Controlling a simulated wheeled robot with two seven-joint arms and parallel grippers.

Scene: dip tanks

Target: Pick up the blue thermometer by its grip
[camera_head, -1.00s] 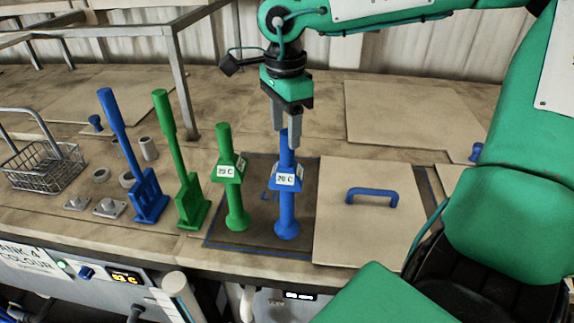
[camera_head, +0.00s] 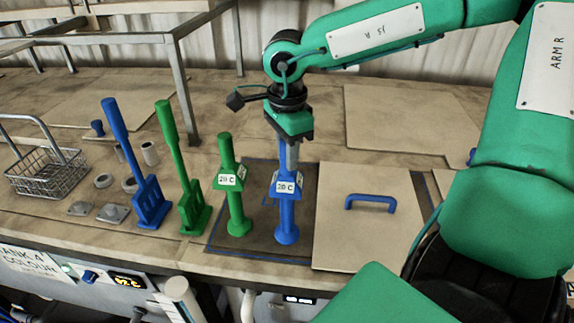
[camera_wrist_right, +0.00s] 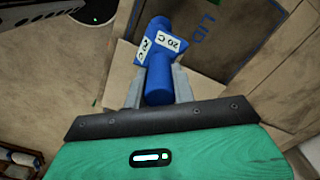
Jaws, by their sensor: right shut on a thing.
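The blue thermometer (camera_head: 286,212) stands upright on the dark rectangular patch of the bench, with a "20 C" label on its collar. My right gripper (camera_head: 287,160) has come down over its top and is shut on its upper shaft, the grip. In the right wrist view the blue thermometer (camera_wrist_right: 159,80) sits between the two grey fingers of the right gripper (camera_wrist_right: 158,88), its labelled collar beyond them. The thermometer's foot appears to rest on the surface. My left gripper is out of view.
A green thermometer (camera_head: 236,205) stands close to the left. Green (camera_head: 192,205) and blue (camera_head: 150,200) paddle-like tools stand further left, near a wire basket (camera_head: 48,172). A pale lid with a blue handle (camera_head: 370,202) lies to the right.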

